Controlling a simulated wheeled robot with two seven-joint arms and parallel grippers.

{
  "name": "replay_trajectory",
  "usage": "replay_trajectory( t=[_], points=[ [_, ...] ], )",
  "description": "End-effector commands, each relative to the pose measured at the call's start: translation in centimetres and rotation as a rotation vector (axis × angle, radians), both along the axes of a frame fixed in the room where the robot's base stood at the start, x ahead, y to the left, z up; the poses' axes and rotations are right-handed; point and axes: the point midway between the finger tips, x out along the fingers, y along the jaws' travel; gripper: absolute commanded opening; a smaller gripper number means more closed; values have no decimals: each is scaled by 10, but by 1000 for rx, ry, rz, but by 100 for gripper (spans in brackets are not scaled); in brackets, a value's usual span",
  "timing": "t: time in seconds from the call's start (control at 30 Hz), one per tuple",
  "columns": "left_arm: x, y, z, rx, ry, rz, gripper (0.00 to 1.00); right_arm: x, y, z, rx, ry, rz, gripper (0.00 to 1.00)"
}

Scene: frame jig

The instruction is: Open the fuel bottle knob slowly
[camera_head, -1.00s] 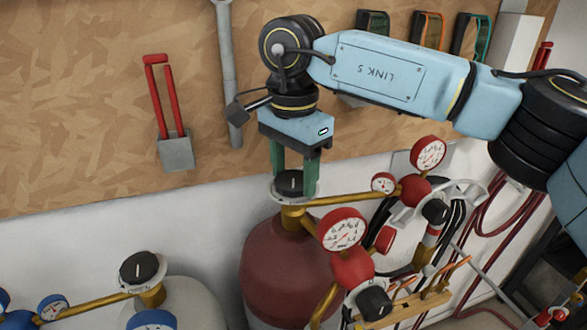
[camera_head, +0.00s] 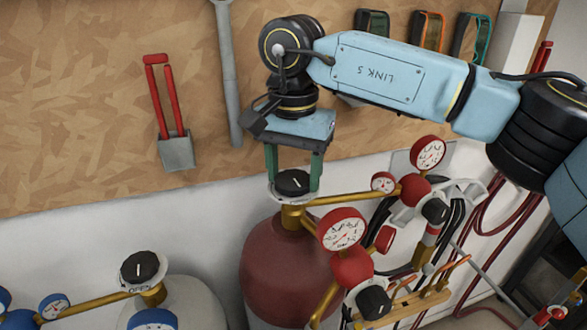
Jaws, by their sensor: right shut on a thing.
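The fuel bottle (camera_head: 282,262) is a dark red cylinder in the lower middle of the head view, with a brass valve on top. Its knob (camera_head: 293,183) is a black disc with a white mark, sitting on a pale collar. My right gripper (camera_head: 293,180) points down from above, its green fingers on either side of the knob, shut on it. My left gripper is not in view.
A grey-white bottle (camera_head: 188,300) with its own black knob (camera_head: 142,268) stands at lower left. Red gauges (camera_head: 342,228) and a brass pipe sit right of the fuel bottle. A chipboard panel (camera_head: 80,110) with hung tools is behind.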

Motion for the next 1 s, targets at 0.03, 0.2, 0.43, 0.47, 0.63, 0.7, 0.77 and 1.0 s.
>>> replay_trajectory(
  t=[0.03,0.2,0.43,0.47,0.63,0.7,0.77,1.0],
  points=[
    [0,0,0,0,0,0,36,1,0,2,5,-4,-1,33],
    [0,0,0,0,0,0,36,1,0,2,5,-4,-2,33],
    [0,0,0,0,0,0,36,0,0,1,2,-2,-3,77],
    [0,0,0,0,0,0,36,0,0,1,2,-2,-3,77],
    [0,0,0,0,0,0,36,0,0,1,1,-2,-3,77],
    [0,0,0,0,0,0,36,0,0,3,1,-2,-3,77],
    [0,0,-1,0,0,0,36,1,0,7,2,-3,-3,77],
    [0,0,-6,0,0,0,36,1,1,52,4,-7,-4,77]
  ],
)
